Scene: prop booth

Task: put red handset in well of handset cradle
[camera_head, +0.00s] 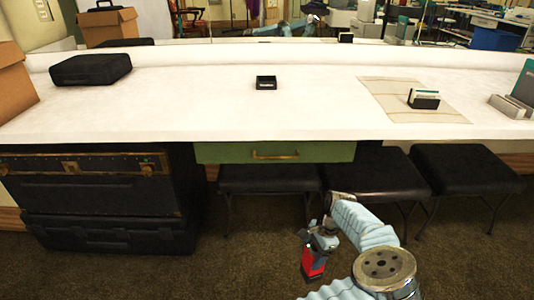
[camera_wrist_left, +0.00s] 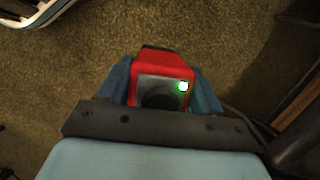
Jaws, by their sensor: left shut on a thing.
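The red handset (camera_head: 314,264) hangs in my left gripper (camera_head: 321,242), low in front of the counter and above the carpet. In the left wrist view, the handset (camera_wrist_left: 162,66) shows its red end, a grey face and a lit green spot. The left gripper (camera_wrist_left: 162,92) is shut on it, with a blue finger on each side. A small black open-topped box (camera_head: 265,83), which looks like the handset cradle, stands on the white counter, ahead of the gripper and to its left. Its inside is too small to make out. My right gripper is not in view.
The counter edge and green drawer (camera_head: 275,152) lie between gripper and box. Black stools (camera_head: 375,174) and dark trunks (camera_head: 97,190) stand below. A black case (camera_head: 90,69) and a card holder (camera_head: 424,98) on a beige mat (camera_head: 385,87) flank clear counter around the box.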

